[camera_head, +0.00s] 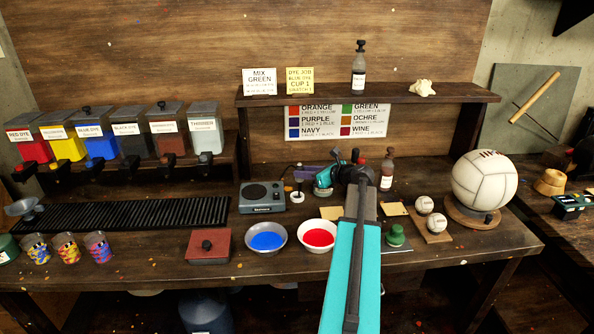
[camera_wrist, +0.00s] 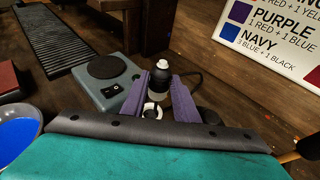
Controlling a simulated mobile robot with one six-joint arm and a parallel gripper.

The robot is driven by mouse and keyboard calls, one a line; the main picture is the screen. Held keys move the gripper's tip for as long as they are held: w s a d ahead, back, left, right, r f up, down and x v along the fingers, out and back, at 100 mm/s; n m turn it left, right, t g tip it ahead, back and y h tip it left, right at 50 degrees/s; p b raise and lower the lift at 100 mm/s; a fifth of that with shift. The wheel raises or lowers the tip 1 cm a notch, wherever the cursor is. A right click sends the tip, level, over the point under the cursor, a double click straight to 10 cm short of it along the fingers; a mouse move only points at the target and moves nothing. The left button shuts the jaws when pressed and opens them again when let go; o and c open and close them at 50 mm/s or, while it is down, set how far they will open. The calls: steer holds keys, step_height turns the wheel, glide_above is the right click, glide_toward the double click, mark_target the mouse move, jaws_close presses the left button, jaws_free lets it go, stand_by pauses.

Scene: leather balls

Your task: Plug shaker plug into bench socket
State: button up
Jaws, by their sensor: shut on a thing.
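The shaker (camera_head: 262,197) is a grey-blue box with a round black top plate and a switch; it also shows in the wrist view (camera_wrist: 105,82). My gripper (camera_head: 299,176) has purple fingers just right of the shaker, and they also show in the wrist view (camera_wrist: 163,82). A white round piece (camera_head: 297,197), apparently the bench socket, sits on the bench below the fingers. I cannot tell whether the plug touches it.
A blue dye bowl (camera_head: 265,238) and a red dye bowl (camera_head: 318,237) stand in front. A dark red box (camera_head: 208,246) is left of them. A dark bottle (camera_head: 387,170) stands behind my arm.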

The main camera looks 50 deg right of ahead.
steer(key=shift+w+a, duration=0.2)
steer(key=shift+f, duration=0.2)
steer(key=b, duration=0.5)
glide_above(302, 198)
steer(key=shift+s+f, duration=0.15)
steer(key=shift+f, duration=2.5)
steer(key=shift+p, duration=0.45)
steer(key=shift+f, duration=1.4)
stand_by(0.8)
steer(key=o, duration=1.2)
steer(key=shift+c, duration=0.2)
